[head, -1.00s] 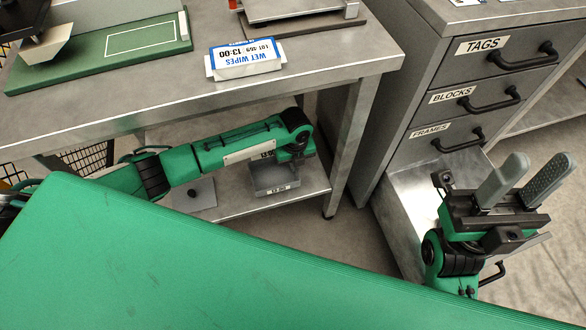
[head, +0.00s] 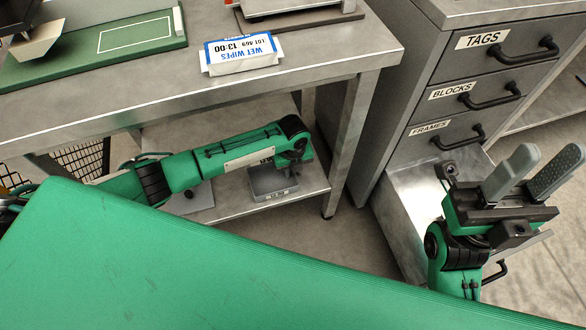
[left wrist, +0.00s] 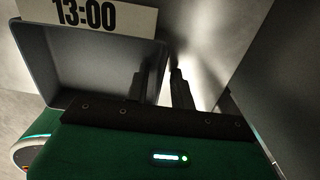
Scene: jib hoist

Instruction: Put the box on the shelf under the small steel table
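The box is a small open grey bin (head: 270,184) with a white label on its front. It is at the lower shelf (head: 235,203) under the steel table (head: 330,72), close to the shelf's front edge; I cannot tell whether its bottom touches the shelf. In the left wrist view the box (left wrist: 85,72) shows its hollow inside and a label reading 13:00. My left gripper (left wrist: 167,80) has its dark fingers close together, one on each side of the box's right wall. In the head view my wrist hides these fingers. My right gripper (head: 549,160) is open and empty.
A wet wipes pack (head: 240,53) and a green board (head: 110,45) lie on the tabletop. A table leg (head: 350,145) stands right of the box. A grey drawer cabinet (head: 450,95) is farther right. A flat grey plate (head: 190,199) lies on the shelf's left part.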

